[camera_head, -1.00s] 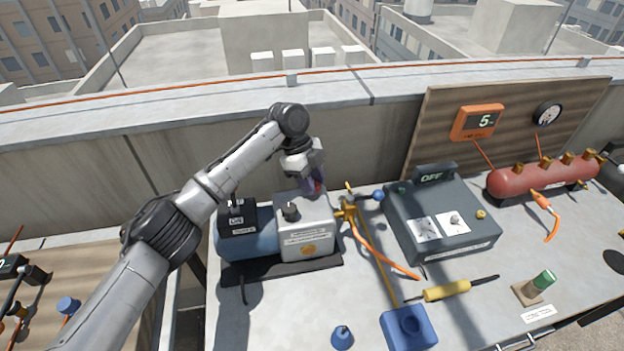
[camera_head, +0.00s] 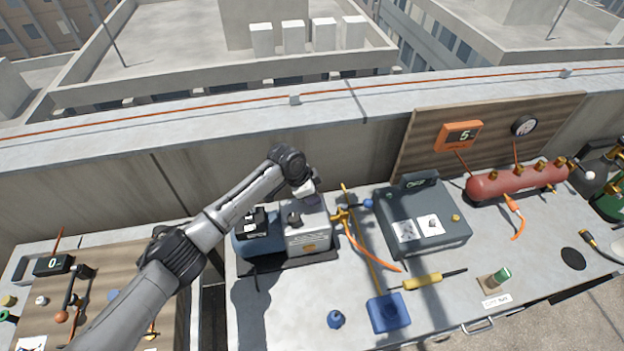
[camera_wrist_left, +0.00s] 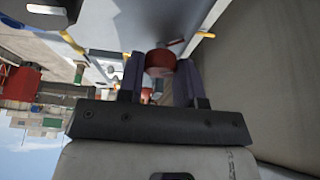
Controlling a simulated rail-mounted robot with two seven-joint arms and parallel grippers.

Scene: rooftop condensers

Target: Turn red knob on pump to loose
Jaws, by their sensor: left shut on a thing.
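The pump stands on the bench with a blue motor body (camera_head: 258,243) and a light grey housing (camera_head: 303,232). My left gripper (camera_head: 311,203) is at the back of the grey housing, and its fingertips are mostly hidden there in the head view. In the left wrist view the red knob (camera_wrist_left: 160,62) sits between the two fingers of my left gripper (camera_wrist_left: 160,78), which is shut on it. The knob's marking cannot be read. My right gripper is not in view.
A grey box (camera_head: 422,222) marked OFF stands right of the pump, with brass fittings and an orange hose (camera_head: 370,252) between them. A red manifold (camera_head: 520,181) is farther right. A parapet wall runs behind.

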